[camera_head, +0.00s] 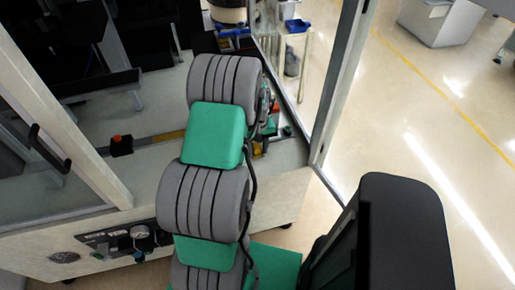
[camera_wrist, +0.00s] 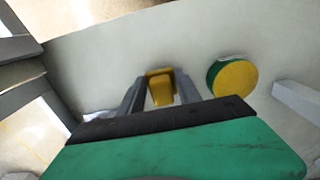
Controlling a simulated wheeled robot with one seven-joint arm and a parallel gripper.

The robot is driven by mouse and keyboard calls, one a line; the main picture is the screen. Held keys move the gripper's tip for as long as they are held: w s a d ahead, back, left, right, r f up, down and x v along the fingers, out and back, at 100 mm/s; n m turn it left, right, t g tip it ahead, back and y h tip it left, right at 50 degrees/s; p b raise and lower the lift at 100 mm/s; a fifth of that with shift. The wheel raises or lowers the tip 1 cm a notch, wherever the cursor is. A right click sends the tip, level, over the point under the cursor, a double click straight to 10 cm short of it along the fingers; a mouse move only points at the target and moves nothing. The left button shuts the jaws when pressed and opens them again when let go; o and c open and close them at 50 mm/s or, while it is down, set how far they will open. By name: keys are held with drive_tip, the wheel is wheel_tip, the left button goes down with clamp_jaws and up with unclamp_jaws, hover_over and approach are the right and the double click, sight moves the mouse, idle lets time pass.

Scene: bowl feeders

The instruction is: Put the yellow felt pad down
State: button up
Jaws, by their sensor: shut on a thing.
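My gripper (camera_wrist: 160,78) shows in the wrist view with its two grey fingers on either side of a yellow block-like piece, which looks like the yellow felt pad (camera_wrist: 161,90). The fingers are shut on it. The pad is above or against a pale grey surface (camera_wrist: 95,65); I cannot tell whether it touches. In the head view my own arm covers most of the gripper area, and the pad cannot be made out surely there.
A round yellow-topped piece with a green side (camera_wrist: 233,78) is right of my gripper, apart from it. A pale bar (camera_wrist: 297,101) lies farther right. In the head view, a red-topped black box (camera_head: 121,145) is on the worktop, and a frame post (camera_head: 340,85) stands right of my arm.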

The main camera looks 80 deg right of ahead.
sight(257, 148)
drive_tip(key=o, duration=1.2)
wheel_tip(257, 148, up, 12)
drive_tip(key=w+a+r+n+h, duration=0.1)
drive_tip(key=w+a+r+n, duration=0.25)
drive_tip(key=w+a, duration=0.6)
drive_tip(key=w+a+r+n, duration=0.2)
drive_tip(key=w+a+r, duration=0.35)
drive_tip(key=w, duration=0.75)
drive_tip(key=a+n+t, duration=0.1)
drive_tip(key=a+n, duration=0.1)
drive_tip(key=a, duration=0.8)
drive_tip(key=w+a+n+t, duration=0.1)
drive_tip(key=a+n, duration=0.1)
drive_tip(key=a, duration=0.9)
drive_tip(key=w+a+n+t+y+b, duration=0.1)
drive_tip(key=a+n, duration=0.1)
drive_tip(key=a, duration=0.9)
drive_tip(key=shift+r+n, duration=0.2)
drive_tip(key=shift+n, duration=0.05)
